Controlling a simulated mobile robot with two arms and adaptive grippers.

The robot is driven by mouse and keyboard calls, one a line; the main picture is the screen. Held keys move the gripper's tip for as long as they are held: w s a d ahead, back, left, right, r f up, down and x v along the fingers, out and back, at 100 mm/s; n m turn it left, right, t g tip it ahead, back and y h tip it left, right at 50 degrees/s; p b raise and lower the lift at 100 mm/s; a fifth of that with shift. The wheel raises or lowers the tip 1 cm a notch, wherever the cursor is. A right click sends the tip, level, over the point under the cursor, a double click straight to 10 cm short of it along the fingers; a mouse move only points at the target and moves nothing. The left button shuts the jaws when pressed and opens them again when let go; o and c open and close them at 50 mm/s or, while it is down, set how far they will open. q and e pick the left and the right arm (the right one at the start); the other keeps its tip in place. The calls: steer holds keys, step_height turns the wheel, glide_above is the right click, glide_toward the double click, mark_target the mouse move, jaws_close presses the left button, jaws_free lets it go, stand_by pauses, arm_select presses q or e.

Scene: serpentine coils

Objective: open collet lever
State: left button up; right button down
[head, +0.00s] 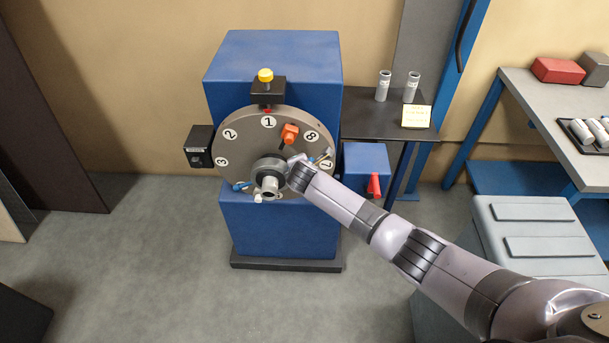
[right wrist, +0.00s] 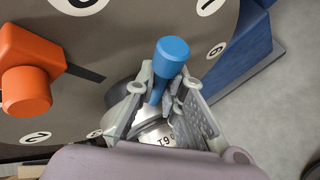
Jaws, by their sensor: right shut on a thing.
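The collet lever (right wrist: 170,57) has a blue cylindrical handle and stands up between my right gripper's fingers in the right wrist view. My right gripper (right wrist: 164,98) is shut on it. My left gripper is out of view.
An orange knob (head: 289,133) sits on the disc, also near the gripper in the right wrist view (right wrist: 26,90). The disc is on a blue machine (head: 275,70). A blue box with a red lever (head: 374,186) is to the right.

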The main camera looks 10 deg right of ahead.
steer(key=shift+w+a+r+h, duration=0.1)
steer(key=shift+a+r+h, duration=0.2)
steer(key=shift+r, duration=0.2)
steer(key=shift+r+n+p, duration=0.15)
steer(key=shift+n+p, duration=0.25)
steer(key=shift+a+h, duration=0.15)
steer(key=shift+h, duration=0.25)
steer(key=c, duration=1.7)
jaws_free()
steer(key=shift+w, duration=0.1)
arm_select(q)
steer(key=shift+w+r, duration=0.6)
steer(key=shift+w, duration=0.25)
arm_select(e)
steer(key=shift+o, duration=0.2)
steer(key=v, duration=1.2)
